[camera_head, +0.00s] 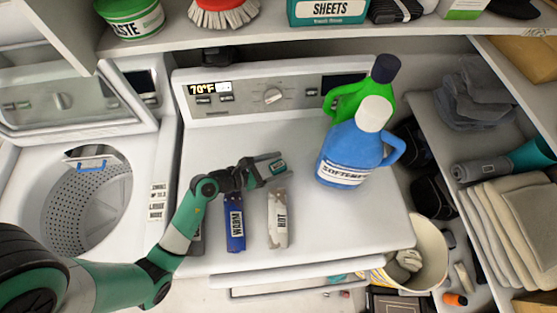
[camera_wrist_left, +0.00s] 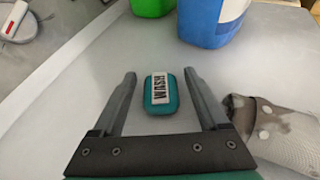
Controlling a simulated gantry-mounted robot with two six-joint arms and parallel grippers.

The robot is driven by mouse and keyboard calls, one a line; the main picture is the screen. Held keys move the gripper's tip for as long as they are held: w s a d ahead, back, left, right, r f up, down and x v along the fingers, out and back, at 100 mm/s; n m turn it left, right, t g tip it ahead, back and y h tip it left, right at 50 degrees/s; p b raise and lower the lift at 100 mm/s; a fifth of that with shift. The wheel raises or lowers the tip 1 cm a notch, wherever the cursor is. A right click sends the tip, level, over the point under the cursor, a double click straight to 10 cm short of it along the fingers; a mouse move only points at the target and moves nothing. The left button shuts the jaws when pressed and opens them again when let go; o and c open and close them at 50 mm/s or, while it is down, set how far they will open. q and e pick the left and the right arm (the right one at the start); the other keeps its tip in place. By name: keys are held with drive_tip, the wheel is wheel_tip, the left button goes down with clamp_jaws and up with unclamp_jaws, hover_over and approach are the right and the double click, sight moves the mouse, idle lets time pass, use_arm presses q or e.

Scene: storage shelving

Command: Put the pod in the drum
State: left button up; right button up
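The pod is a small teal block (camera_head: 278,166) with a white label, lying on the white top of the dryer. In the left wrist view the pod (camera_wrist_left: 161,92) reads "WASH" and lies between my two fingers, with a gap on both sides. My left gripper (camera_head: 269,169) is open around it, low over the surface and not closed on it. The gripper also shows in the wrist view (camera_wrist_left: 160,78). The drum (camera_head: 88,208) is a perforated metal tub in the open-lidded washer at the left. My right gripper is not in view.
A blue softener jug (camera_head: 352,147) and a green bottle (camera_head: 347,97) stand behind and right of the pod. A blue item (camera_head: 235,222) and a grey item (camera_head: 278,222) labelled "HOT" lie in front. The washer lid (camera_head: 62,92) is raised. A shelf overhangs the back.

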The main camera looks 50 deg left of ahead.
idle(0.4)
use_arm(q)
drive_tip(key=shift+s+r, duration=0.15)
drive_tip(key=shift+r, duration=0.1)
drive_tip(key=v, duration=1.1)
drive_tip(key=shift+s+r+p, duration=0.15)
drive_tip(key=shift+s+p, duration=0.15)
drive_tip(key=shift+p, duration=0.05)
drive_tip(key=shift+a+r, duration=0.1)
